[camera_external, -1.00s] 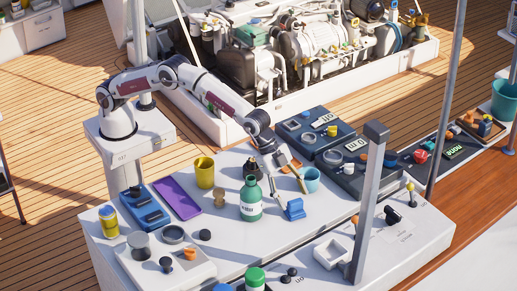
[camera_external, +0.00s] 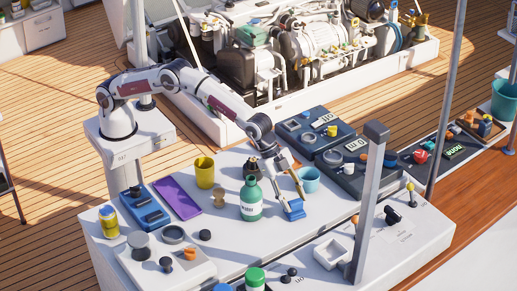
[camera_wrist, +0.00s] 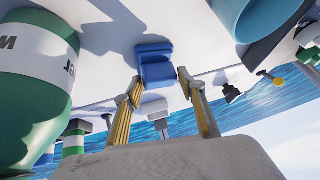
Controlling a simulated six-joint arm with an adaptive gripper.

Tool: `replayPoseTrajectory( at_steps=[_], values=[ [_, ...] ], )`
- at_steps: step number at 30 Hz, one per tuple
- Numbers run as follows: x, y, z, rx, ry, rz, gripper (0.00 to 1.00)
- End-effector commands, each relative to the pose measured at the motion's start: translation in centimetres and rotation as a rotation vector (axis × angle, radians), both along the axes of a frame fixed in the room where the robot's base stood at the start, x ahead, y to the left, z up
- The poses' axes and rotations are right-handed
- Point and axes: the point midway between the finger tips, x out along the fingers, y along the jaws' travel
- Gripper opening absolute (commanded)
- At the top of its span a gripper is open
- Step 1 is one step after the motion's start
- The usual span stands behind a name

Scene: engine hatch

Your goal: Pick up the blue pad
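The blue pad (camera_external: 295,210) is a small blue block with a raised back part, standing on the white table right of the green bottle (camera_external: 250,200). In the wrist view the blue pad (camera_wrist: 156,68) lies just beyond the fingertips, between their lines. My gripper (camera_external: 290,194) is low over the table at the pad, pointing down. Its two yellowish fingers are spread apart in the wrist view (camera_wrist: 161,82), with nothing held between them. Whether a fingertip touches the pad cannot be told.
The green bottle (camera_wrist: 32,85) stands close on the left in the wrist view. A light blue cup (camera_external: 310,179) stands just behind the pad, and a dark bottle (camera_external: 252,166) behind the green one. A grey post (camera_external: 369,200) rises at right.

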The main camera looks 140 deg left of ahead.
Motion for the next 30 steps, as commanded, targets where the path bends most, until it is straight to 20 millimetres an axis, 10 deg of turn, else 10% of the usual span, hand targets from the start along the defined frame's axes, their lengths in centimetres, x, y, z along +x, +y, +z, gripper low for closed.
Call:
replayPoseTrajectory(
  at_steps=[14,30],
  values=[
    [0.1,0.0,0.9,0.001,-0.003,0.0,0.18],
    [0.1,0.0,8.0,0.0,-0.002,0.0,0.18]
  ],
)
